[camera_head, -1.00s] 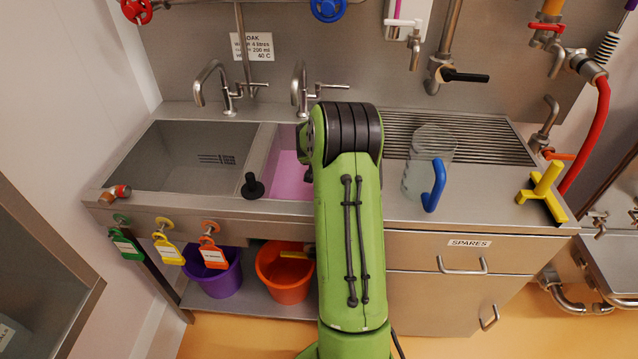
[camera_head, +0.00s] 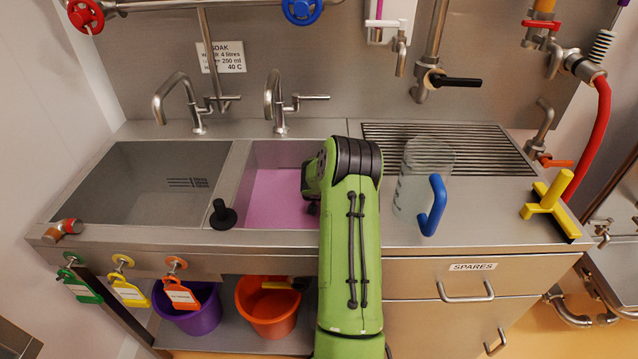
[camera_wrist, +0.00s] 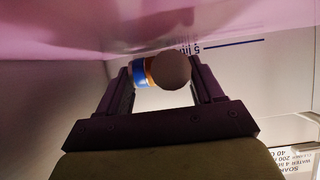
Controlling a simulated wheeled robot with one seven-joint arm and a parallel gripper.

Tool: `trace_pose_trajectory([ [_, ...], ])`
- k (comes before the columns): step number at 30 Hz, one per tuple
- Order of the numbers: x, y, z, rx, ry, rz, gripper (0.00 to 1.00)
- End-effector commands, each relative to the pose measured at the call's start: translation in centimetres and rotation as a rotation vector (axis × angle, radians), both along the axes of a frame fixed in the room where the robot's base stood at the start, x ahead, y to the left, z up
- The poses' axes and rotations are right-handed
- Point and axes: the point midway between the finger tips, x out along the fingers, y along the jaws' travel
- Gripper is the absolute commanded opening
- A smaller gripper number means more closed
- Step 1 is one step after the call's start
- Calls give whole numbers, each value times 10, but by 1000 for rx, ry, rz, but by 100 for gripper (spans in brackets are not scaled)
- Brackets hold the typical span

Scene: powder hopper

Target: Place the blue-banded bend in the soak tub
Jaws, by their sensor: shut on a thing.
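The blue-banded bend (camera_wrist: 139,72) is between my gripper's fingers (camera_wrist: 162,74) in the wrist view. It has a blue band, an orange part and a round brown end facing the camera. My gripper is shut on it. The soak tub (camera_head: 238,180) is the right-hand basin in the head view, with pink liquid (camera_head: 275,205) in it. In the wrist view, the pink surface (camera_wrist: 215,18) lies close to the bend, beside a wall with blue litre marks. I cannot tell whether they touch.
An empty grey basin (camera_head: 150,185) is left of the tub. A black plug (camera_head: 222,215) stands between them at the front. Another bend (camera_head: 62,231) lies at the front left. A clear jug (camera_head: 420,180) and a yellow tool (camera_head: 552,205) stand right. Taps (camera_head: 275,100) rise behind.

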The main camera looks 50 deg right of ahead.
Motion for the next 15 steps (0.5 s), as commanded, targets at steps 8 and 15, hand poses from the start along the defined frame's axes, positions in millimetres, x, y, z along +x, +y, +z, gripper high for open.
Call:
trace_pose_trajectory([
  [8,0,0,-34,0,-1,0,31],
  [15,0,0,-37,0,-1,0,31],
])
